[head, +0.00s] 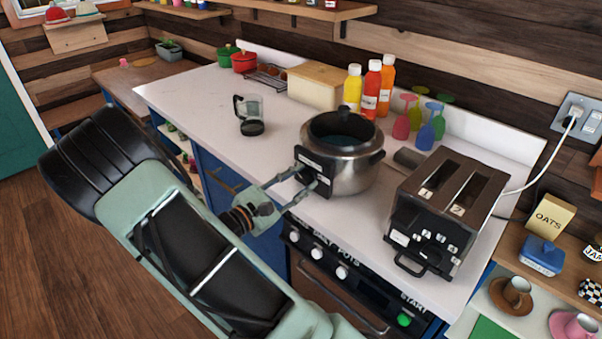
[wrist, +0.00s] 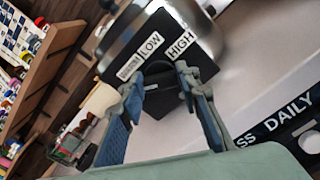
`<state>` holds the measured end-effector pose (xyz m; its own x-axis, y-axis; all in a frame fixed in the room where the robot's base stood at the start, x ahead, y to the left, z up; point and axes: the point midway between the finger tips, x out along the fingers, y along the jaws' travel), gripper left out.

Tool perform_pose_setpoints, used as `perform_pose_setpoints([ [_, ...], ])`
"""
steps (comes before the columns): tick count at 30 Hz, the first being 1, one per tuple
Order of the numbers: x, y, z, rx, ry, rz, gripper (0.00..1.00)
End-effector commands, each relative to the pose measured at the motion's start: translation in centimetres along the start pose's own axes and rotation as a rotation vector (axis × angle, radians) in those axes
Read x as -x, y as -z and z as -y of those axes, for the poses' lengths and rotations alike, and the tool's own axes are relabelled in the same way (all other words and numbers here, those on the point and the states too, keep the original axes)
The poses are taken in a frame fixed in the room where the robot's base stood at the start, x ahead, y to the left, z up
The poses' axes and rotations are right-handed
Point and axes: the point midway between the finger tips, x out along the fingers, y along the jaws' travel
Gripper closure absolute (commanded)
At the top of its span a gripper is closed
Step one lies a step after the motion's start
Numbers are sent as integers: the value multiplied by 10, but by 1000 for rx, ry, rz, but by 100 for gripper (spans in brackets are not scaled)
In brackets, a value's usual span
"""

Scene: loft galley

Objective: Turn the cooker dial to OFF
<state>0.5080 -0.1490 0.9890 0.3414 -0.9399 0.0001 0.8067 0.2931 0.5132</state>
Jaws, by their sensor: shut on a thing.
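A silver slow cooker (head: 352,177) with a dark lid stands on the white counter. Its black control panel (wrist: 160,42) faces my gripper. In the wrist view the panel carries the labels LOW and HIGH, and a third label (wrist: 130,67) at the left too small to read surely. The black dial (wrist: 166,98) sits between my fingers. My gripper (wrist: 163,76) is shut on the dial, one finger on each side. In the head view my gripper (head: 298,188) reaches the panel from the left front. The dial's pointer is hidden, so its setting cannot be told.
A black toaster (head: 446,215) stands close to the right of the cooker. A glass jug (head: 250,115) is at the left, and sauce bottles (head: 372,88) and coloured glasses (head: 425,122) are behind. An oven with white knobs (head: 318,257) is below the counter edge.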

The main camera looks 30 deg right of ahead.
Motion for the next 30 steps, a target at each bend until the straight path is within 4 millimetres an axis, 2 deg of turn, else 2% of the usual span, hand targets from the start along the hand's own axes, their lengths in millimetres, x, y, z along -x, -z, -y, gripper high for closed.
perform_pose_setpoints([
  [6, 0, -1, -2, 151, 0, -2, 94],
  [13, 1, 0, -2, 249, 0, -3, 94],
  [30, 1, 2, 0, 296, 0, -3, 94],
])
